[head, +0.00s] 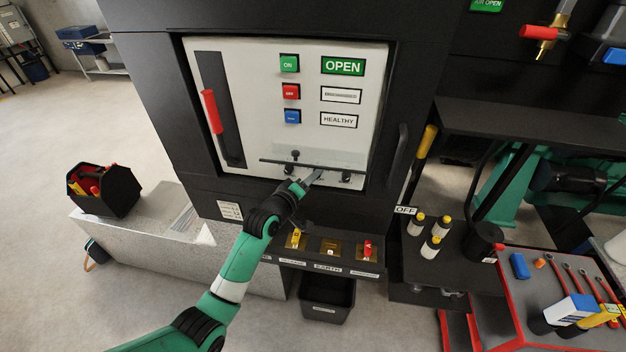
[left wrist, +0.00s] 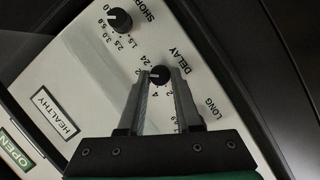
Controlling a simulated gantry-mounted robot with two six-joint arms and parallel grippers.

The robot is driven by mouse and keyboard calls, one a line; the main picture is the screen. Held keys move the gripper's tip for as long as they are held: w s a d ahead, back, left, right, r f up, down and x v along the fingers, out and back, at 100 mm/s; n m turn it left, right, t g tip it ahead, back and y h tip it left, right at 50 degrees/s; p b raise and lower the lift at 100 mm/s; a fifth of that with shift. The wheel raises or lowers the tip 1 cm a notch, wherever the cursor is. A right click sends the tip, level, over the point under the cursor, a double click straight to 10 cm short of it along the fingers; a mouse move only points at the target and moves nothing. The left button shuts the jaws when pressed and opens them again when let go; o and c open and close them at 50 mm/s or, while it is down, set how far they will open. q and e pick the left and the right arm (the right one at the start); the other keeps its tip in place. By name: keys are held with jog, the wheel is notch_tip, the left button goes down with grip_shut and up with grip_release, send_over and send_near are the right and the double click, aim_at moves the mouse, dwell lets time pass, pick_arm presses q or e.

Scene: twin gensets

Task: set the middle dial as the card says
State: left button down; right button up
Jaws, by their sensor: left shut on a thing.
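The middle dial (left wrist: 160,76), a small black knob marked DELAY, sits between the fingertips of my left gripper (left wrist: 161,72), which is shut on it. Its scale numbers show around it; its pointer is too small to read. In the head view my left gripper (head: 316,176) reaches the bottom of the white panel (head: 270,130) and hides this dial. The SHORT dial (left wrist: 119,19) is clear of the fingers; the LONG dial is hidden behind a finger in the left wrist view. A white card (head: 230,210) is on the cabinet front, its writing unreadable. My right gripper is out of view.
A clear flap with a dark edge (head: 312,164) juts out above the dials. Green, red and blue buttons (head: 291,92) and a red lever (head: 213,111) are on the panel. Below is a shelf with yellow and red switches (head: 330,249). A black handle (head: 398,155) stands at right.

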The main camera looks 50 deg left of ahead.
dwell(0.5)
pick_arm(q)
jog(key=c, duration=0.6)
grip_release()
jog(key=shift+s, duration=0.1)
jog(key=v, duration=1.1)
jog(key=shift+s+p, duration=0.2)
jog(key=shift+p, duration=0.25)
jog(key=shift+d+r, duration=0.1)
jog(key=shift+d, duration=0.05)
